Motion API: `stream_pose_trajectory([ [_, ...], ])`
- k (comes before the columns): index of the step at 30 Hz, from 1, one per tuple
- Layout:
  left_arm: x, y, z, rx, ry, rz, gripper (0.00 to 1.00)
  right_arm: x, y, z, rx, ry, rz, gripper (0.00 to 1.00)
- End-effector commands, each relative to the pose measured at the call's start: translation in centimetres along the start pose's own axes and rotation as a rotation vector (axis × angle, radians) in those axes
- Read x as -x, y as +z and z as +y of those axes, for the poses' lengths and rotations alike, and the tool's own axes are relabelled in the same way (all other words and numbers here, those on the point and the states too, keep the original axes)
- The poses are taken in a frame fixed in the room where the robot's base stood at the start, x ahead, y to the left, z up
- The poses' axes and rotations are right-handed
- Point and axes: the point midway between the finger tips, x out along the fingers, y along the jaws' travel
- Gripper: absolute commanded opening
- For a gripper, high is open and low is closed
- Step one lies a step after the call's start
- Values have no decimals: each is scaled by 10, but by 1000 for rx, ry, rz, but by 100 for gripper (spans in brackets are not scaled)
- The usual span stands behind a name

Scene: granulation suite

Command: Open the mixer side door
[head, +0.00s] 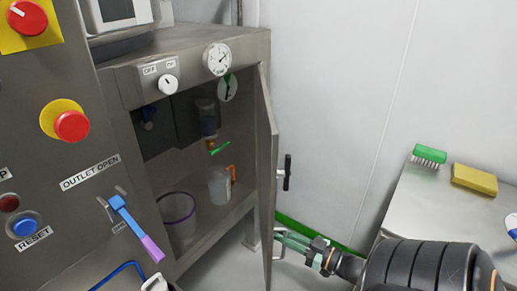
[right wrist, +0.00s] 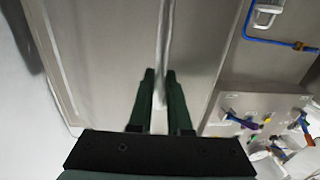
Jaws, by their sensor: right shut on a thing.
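The mixer side door (head: 267,170) stands open, swung out from the cabinet (head: 190,55) and seen almost edge-on in the head view. A black latch handle (head: 287,172) sticks out from its outer face. My right gripper (head: 281,240) is at the lower part of the door, shut on a pale metal door handle. In the right wrist view, the dark fingers (right wrist: 160,95) close on both sides of this thin pale bar. The exact contact is small in the head view. My left gripper is not in view.
A blue and purple outlet lever (head: 135,226) juts from the front panel. A side table (head: 440,215) at right holds a green brush (head: 429,154) and yellow sponge (head: 474,179). A white wall stands behind.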

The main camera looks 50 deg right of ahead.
Motion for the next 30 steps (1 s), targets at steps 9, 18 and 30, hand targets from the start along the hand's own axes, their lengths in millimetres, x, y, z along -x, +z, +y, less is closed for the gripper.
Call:
stream_pose_trajectory([
  [9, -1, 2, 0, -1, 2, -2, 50, 34, 1, 35, 0, 3, -2, 0],
  [18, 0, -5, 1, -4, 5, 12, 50, 39, 0, 41, -1, 5, 0, 0],
  [30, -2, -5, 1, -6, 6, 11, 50, 38, 0, 41, 0, 5, 0, 37],
])
